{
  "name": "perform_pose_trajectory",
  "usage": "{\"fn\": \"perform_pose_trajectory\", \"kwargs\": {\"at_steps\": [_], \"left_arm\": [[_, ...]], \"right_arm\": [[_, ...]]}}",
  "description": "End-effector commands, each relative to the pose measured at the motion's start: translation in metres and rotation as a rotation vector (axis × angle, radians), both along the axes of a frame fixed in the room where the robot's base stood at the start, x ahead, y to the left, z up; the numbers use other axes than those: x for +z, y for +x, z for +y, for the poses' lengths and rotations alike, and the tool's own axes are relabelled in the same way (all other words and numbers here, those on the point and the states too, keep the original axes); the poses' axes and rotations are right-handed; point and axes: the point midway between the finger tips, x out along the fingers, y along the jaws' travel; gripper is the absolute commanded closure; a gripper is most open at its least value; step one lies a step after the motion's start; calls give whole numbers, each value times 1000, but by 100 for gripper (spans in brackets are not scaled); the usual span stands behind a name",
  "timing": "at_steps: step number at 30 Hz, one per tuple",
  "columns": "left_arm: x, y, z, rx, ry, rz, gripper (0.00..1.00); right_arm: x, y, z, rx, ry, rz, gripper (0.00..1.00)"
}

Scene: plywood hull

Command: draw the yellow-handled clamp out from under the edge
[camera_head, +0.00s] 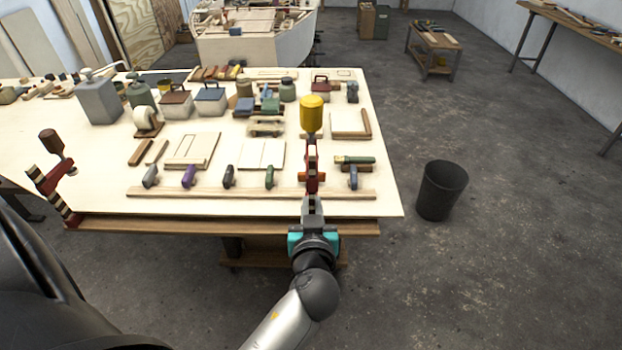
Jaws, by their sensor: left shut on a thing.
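The yellow-handled clamp (312,115) stands upright at the front edge of the workbench (370,207), toward its right end. Its yellow handle is up and its red body (312,170) runs down below it. My left gripper (313,207), with a teal body, comes up from below and is shut on the lower part of the clamp. The gripper hides the clamp's lower end, so I cannot tell how it sits against the edge. My right gripper is not in view.
A second clamp with a brown handle (51,141) stands at the left front edge. A wooden strip (215,193) with several small tools lies behind the front edge. Tins, boxes and boards fill the bench behind. A black bin (442,190) stands on open floor at right.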

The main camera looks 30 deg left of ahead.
Motion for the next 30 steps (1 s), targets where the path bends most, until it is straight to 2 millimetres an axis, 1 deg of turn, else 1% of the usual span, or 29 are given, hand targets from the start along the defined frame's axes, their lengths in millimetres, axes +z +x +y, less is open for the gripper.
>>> {"fn": "perform_pose_trajectory", "kwargs": {"at_steps": [1, 9, 13, 16, 30], "left_arm": [[11, 1, 0, -1, 2, -5, 100], [36, 0, 0, 0, 1, -4, 100], [46, 0, 0, 0, 1, -5, 100], [48, 1, 0, 0, 1, -5, 100], [46, 1, 1, -1, 3, -4, 100]], "right_arm": [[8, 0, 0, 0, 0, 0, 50], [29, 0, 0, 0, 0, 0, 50], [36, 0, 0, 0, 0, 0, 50], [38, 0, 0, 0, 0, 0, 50], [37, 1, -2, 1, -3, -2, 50]]}}
